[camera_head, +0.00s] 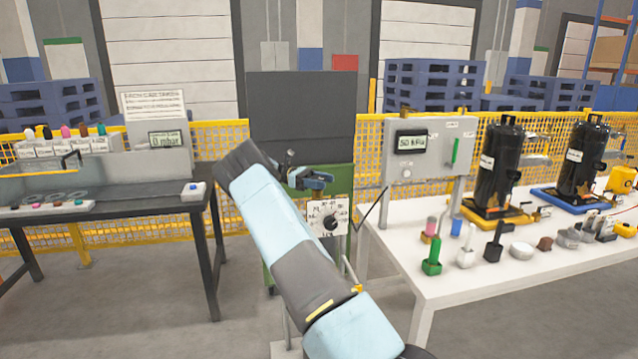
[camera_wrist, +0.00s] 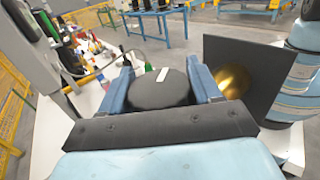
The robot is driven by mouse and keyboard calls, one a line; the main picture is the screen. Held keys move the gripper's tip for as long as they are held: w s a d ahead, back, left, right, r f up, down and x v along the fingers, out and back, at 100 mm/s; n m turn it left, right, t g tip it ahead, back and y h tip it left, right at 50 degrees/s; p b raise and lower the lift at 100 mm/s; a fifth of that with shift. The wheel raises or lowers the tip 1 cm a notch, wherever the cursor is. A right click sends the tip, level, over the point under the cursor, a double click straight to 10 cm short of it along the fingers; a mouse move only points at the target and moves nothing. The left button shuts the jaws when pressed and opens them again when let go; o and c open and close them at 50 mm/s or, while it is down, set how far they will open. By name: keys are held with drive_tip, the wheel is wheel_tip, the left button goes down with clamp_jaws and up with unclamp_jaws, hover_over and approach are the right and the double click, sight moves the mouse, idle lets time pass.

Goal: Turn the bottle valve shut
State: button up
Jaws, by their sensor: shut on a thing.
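In the wrist view my gripper (camera_wrist: 162,82) has its two blue fingers on either side of a dark round knob (camera_wrist: 160,93) with a white bar on top. The fingers press against its sides, and I take it to be the bottle valve. In the head view my gripper (camera_head: 316,181) is before the green cart with a dark upright board (camera_head: 300,110). The knob cannot be made out there, and no bottle body shows clearly. A rounded gold surface (camera_wrist: 232,80) shows right of the fingers in the wrist view; what it belongs to is unclear.
A white dial panel (camera_head: 329,215) with a black selector is just below my gripper. The white table (camera_head: 470,270) at right holds black cylinders (camera_head: 497,165) and several small parts. A dark bench (camera_head: 100,212) stands left. Open floor lies between bench and cart.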

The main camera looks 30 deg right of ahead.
sight(322, 178)
drive_tip(key=shift+s+m+g+y, duration=0.1)
drive_tip(key=shift+m+g+y, duration=0.6)
drive_tip(key=shift+y, duration=0.4)
drive_tip(key=o, duration=0.8)
drive_tip(key=shift+d, duration=0.1)
drive_tip(key=shift+o, duration=0.7)
drive_tip(key=shift+r, duration=1.6)
drive_tip(key=s+a+r, duration=0.4)
drive_tip(key=s+r, duration=0.5)
drive_tip(key=s, duration=0.4)
drive_tip(key=shift+a+r, duration=0.15)
drive_tip(key=shift+r, duration=0.15)
drive_tip(key=shift+s, duration=0.1)
